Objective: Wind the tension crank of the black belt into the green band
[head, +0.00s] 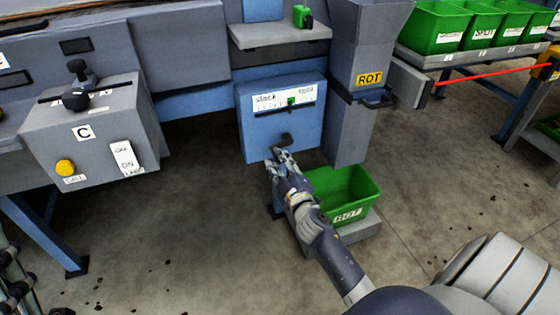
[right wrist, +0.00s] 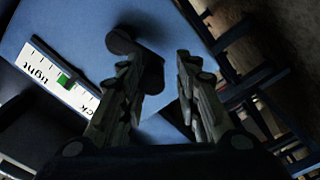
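A blue tension box (head: 262,130) carries a white scale strip (head: 270,102) with "slack" at its left end and a green band (head: 291,101) right of its middle. I cannot make out a pointer. The dark crank (head: 286,140) sits low on the box face. My right gripper (head: 281,156) is just below and in front of it. In the right wrist view my right gripper (right wrist: 158,66) is open, its fingers apart. The crank (right wrist: 125,42) shows beyond and partly between the fingertips; contact cannot be told. The black belt cannot be made out.
A green ROT bin (head: 348,214) stands below, beside my right forearm, under the grey ROT chute (head: 368,45). A grey control box (head: 85,125) marked C is at left. Green bins (head: 435,28) line the upper right. Open floor lies between.

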